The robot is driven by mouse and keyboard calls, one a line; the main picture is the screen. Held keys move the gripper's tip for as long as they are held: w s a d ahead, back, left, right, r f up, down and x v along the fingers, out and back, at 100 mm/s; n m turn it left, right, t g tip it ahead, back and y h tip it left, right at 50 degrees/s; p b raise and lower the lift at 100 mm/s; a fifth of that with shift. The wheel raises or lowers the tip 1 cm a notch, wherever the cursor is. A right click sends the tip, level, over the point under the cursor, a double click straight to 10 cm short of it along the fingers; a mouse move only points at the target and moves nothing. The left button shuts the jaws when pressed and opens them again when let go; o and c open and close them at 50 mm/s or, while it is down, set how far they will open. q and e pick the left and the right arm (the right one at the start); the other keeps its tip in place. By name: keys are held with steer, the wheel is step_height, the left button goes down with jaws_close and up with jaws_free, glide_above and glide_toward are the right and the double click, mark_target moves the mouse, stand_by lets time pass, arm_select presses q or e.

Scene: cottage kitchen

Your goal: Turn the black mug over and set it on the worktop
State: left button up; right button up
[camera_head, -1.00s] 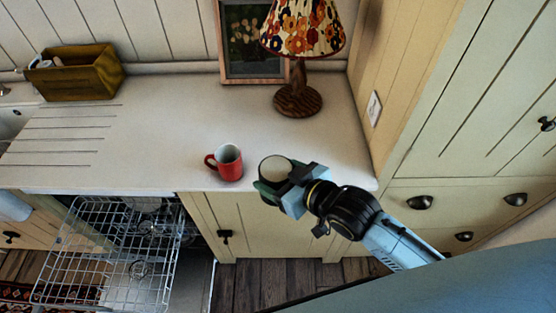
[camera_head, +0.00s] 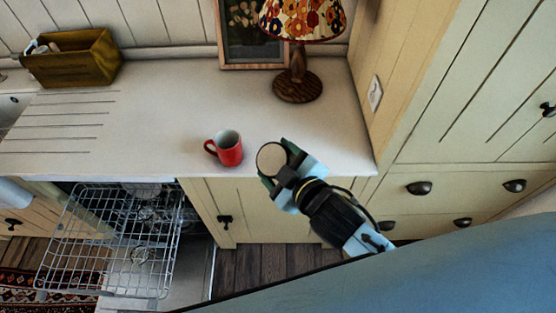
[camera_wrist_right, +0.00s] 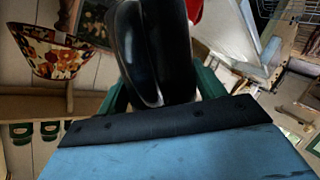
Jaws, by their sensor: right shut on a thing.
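The black mug (camera_wrist_right: 150,45) is held in my right gripper (camera_wrist_right: 162,88), between its green fingers, and its dark side fills the upper middle of the right wrist view. In the head view my right gripper (camera_head: 276,163) is shut on the mug at the front edge of the worktop (camera_head: 180,110). The mug's round pale face (camera_head: 270,157) is turned up towards the head camera; I cannot tell whether it is the inside or the base. Whether the mug touches the worktop is also unclear. My left gripper is out of view.
A red mug (camera_head: 230,150) stands upright just left of the held mug. A lamp (camera_head: 296,86) and picture frame (camera_head: 250,35) stand behind, and a yellow box (camera_head: 75,60) at the back left. An open dishwasher rack (camera_head: 110,235) is below left. The middle worktop is clear.

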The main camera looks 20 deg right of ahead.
steer(key=shift+f+n+t+h+b, duration=0.1)
steer(key=shift+n+t+h+b, duration=0.45)
steer(key=shift+n, duration=0.55)
steer(key=shift+n+t+b, duration=0.45)
steer(key=shift+n+b, duration=0.35)
steer(key=shift+n, duration=0.2)
steer(key=shift+n+h, duration=0.35)
steer(key=shift+n, duration=0.05)
steer(key=shift+r, duration=0.2)
